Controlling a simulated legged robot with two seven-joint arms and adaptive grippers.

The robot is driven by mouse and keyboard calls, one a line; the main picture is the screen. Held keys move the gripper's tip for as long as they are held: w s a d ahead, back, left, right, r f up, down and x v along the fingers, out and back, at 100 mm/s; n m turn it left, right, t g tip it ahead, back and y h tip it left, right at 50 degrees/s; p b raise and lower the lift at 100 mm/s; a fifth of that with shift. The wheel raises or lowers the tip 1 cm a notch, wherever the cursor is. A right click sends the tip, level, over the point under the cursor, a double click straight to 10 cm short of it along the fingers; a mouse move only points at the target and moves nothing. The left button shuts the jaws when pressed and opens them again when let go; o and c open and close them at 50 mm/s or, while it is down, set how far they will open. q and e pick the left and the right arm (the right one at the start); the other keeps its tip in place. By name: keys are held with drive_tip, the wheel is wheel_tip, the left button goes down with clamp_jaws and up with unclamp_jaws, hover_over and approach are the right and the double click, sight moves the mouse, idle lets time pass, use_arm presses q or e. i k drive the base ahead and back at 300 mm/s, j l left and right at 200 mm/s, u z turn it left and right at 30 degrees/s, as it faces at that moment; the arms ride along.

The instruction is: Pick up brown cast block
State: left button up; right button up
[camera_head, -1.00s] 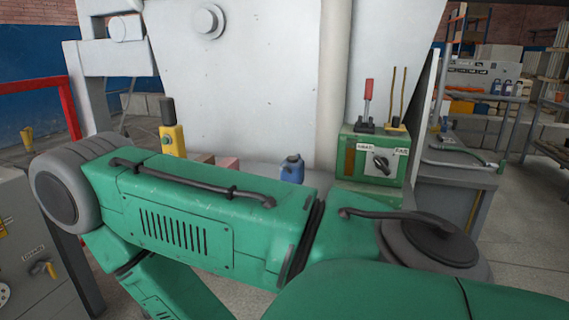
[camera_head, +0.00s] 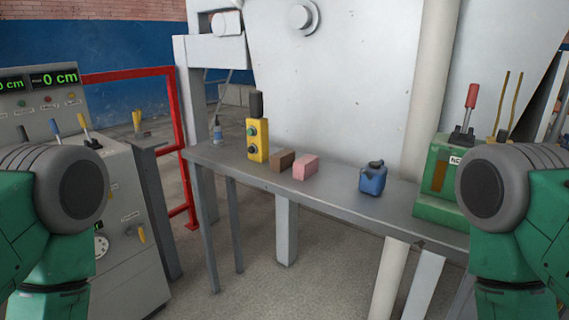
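The brown cast block (camera_head: 281,160) lies on the grey metal table (camera_head: 232,160), between a yellow button box on its left and a pink block (camera_head: 305,168) on its right. It is fully in view with nothing in front of it. My two green arms show at the left and right edges of the head view, well in front of the table and apart from the block. Neither gripper shows in the frame.
A yellow button box (camera_head: 257,140), a small bottle (camera_head: 217,131), a blue canister (camera_head: 373,178) and a green lever box (camera_head: 437,185) stand on the table. A control console (camera_head: 120,190) and red rail (camera_head: 186,165) are at left. A large pale machine (camera_head: 345,80) rises behind.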

sight(280, 161)
drive_tip(key=i+j+u, duration=0.1)
drive_tip(key=i+j, duration=0.15)
drive_tip(key=i+j+u, duration=0.1)
drive_tip(key=i+j, duration=0.15)
drive_tip(key=i, duration=0.25)
drive_tip(key=i+j+u, duration=0.1)
drive_tip(key=i, duration=0.3)
drive_tip(key=j, duration=0.1)
